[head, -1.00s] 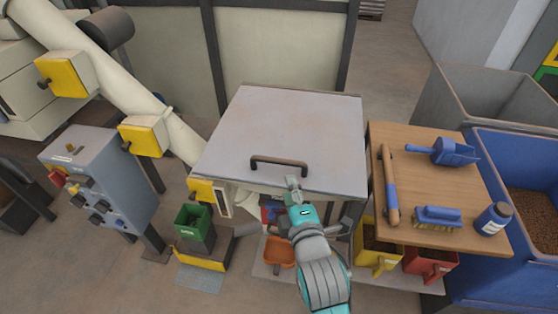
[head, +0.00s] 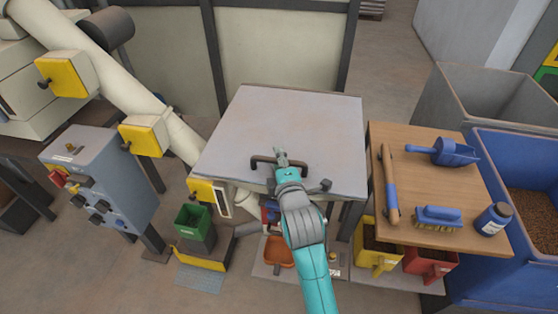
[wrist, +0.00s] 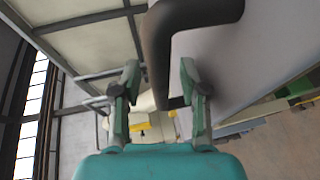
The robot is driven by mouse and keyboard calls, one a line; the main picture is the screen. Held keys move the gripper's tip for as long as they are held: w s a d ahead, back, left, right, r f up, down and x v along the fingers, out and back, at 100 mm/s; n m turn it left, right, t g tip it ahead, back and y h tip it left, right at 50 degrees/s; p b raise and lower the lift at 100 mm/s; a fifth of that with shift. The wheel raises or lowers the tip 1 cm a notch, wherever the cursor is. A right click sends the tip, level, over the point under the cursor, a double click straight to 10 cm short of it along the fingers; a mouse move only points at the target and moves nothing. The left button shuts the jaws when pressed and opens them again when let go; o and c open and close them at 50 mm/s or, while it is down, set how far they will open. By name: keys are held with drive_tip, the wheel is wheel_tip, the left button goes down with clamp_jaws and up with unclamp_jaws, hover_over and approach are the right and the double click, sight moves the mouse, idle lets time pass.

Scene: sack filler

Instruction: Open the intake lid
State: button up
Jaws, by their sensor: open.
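The intake lid (head: 310,120) is a flat grey panel, lying closed on top of the cream hopper. Its dark bar handle (head: 262,162) stands near the front edge, and my gripper (head: 280,155) is at the handle's middle, covering part of it. In the wrist view the dark handle (wrist: 160,50) comes down from the top between the two fingers of my gripper (wrist: 158,85). The fingers are open, one on each side of the bar, with a gap showing on both sides.
A wooden side table (head: 420,165) at the right holds a blue scoop (head: 455,152), a brush (head: 438,217) and a bottle (head: 494,218). A blue control box (head: 100,180) and a sloping pipe (head: 110,85) stand at the left. The lid's top is otherwise clear.

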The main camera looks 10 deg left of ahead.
clamp_jaws()
idle(0.3)
